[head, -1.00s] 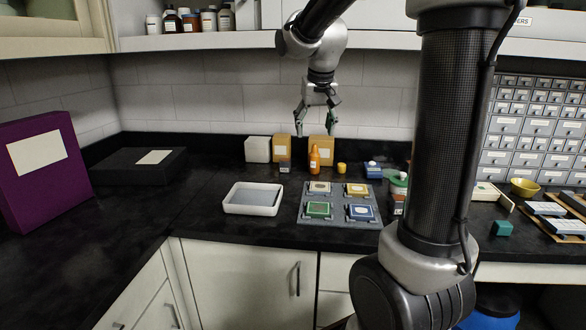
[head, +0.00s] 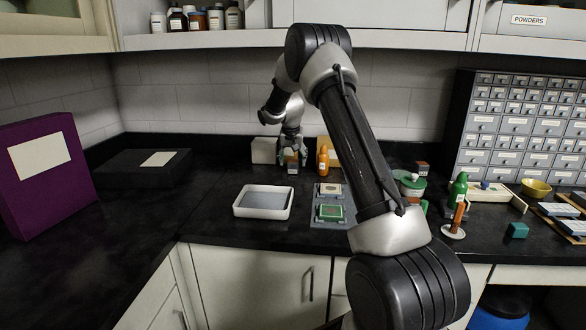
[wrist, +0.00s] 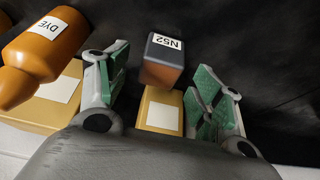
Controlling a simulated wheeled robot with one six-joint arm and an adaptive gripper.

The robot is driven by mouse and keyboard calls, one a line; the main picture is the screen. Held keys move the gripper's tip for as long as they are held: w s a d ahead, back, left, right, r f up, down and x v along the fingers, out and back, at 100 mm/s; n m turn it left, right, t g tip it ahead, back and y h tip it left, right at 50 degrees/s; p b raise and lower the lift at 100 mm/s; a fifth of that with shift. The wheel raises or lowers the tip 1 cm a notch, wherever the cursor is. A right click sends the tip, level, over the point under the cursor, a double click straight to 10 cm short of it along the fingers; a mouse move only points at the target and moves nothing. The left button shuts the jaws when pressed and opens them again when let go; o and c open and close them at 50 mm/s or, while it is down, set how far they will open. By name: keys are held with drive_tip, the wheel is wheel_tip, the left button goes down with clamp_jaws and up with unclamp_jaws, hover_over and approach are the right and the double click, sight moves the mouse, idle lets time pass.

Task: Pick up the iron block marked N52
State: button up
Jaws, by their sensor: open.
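The iron block (wrist: 163,62) shows in the wrist view with a white N52 label, a dark grey upper part and a brownish lower face. In the head view the block (head: 293,167) stands on the black counter near the back wall. My gripper (head: 291,158) is just above and behind it there, partly hiding it. In the wrist view my gripper (wrist: 162,82) is open, its green-padded fingers on either side of the block, with visible gaps; I cannot tell if the fingertips reach its height.
An orange DYE bottle (wrist: 45,45) stands close beside the left finger; it also shows in the head view (head: 323,160). A white tray (head: 263,213) is in front, beside a grey holder with chips (head: 330,224).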

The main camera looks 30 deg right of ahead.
sight(293, 161)
drive_tip(key=x, duration=0.3)
drive_tip(key=shift+f, duration=0.3)
clamp_jaws()
drive_tip(key=shift+w+r, duration=0.1)
drive_tip(key=shift+r, duration=0.1)
